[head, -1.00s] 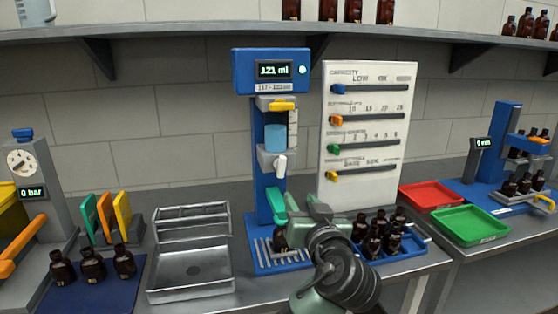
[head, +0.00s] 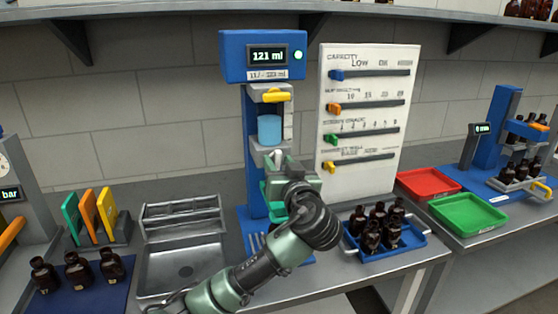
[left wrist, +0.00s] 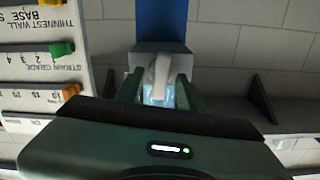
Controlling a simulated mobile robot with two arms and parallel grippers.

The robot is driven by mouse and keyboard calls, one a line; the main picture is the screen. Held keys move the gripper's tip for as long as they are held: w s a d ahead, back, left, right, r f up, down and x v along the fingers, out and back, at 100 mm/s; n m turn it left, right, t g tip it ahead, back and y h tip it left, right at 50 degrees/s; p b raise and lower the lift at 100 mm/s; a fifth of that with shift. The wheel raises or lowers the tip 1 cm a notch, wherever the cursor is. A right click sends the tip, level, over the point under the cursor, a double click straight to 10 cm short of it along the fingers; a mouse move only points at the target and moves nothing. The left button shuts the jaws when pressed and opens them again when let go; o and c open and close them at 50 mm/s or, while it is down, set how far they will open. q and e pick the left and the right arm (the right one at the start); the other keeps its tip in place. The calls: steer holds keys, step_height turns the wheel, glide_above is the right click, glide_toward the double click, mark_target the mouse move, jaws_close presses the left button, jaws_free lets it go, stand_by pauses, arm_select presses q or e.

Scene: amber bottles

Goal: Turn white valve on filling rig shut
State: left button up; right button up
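The blue filling rig (head: 250,57) stands against the wall, its display reading 121 ml. Its white valve (head: 279,157) sits on the grey block below the glass of blue liquid (head: 270,129). The valve lever points roughly downward, its lower part hidden by my left gripper in the head view. My left gripper (head: 285,172) is just in front of the valve. In the left wrist view, which is upside down, the white valve (left wrist: 162,72) lies between the two green fingers (left wrist: 159,88), with gaps visible on both sides. My right gripper is not in view.
A yellow lever (head: 277,97) is above the glass. A white slider board (head: 368,120) stands close right of the rig. A blue tray (head: 352,249) of amber bottles is at the lower right. A metal sink-like tray (head: 180,268) is at left. Green (head: 468,216) and red (head: 428,181) trays lie farther right.

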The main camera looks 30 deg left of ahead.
arm_select(q)
steer(key=shift+c, duration=0.4)
jaws_close()
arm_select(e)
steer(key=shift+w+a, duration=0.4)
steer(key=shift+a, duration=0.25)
